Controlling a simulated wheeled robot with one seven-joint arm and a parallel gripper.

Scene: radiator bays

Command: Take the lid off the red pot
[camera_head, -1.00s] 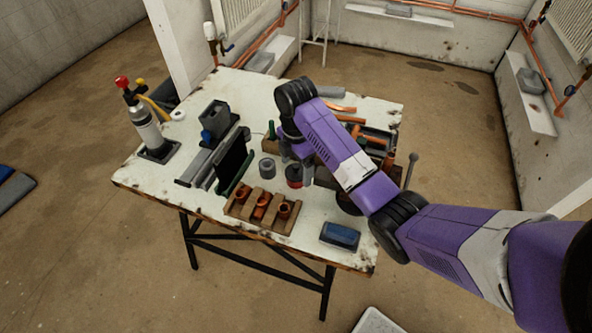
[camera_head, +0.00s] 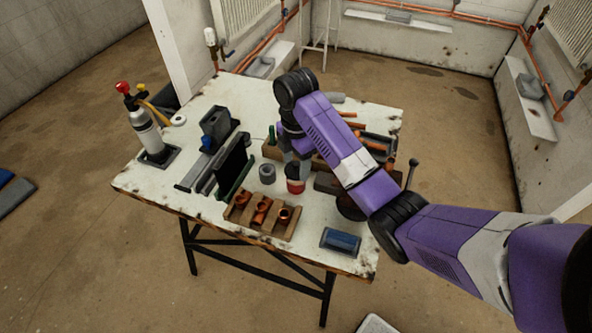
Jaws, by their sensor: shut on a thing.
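The red pot (camera_head: 295,187) is small and stands on the workbench, right of a grey ring-shaped piece. My gripper (camera_head: 293,171) is directly above it, pointing down, with its grey fingers shut on the dark lid (camera_head: 292,171). The lid is at the pot's top; the view is too small to tell whether a gap separates them. My wrist hides part of the space behind.
The workbench (camera_head: 210,108) also holds a wooden block with copper fittings (camera_head: 262,214), a blue box (camera_head: 340,240), a dark upright plate (camera_head: 232,165) and a gas torch bottle (camera_head: 144,130). Copper pipes lie behind my arm.

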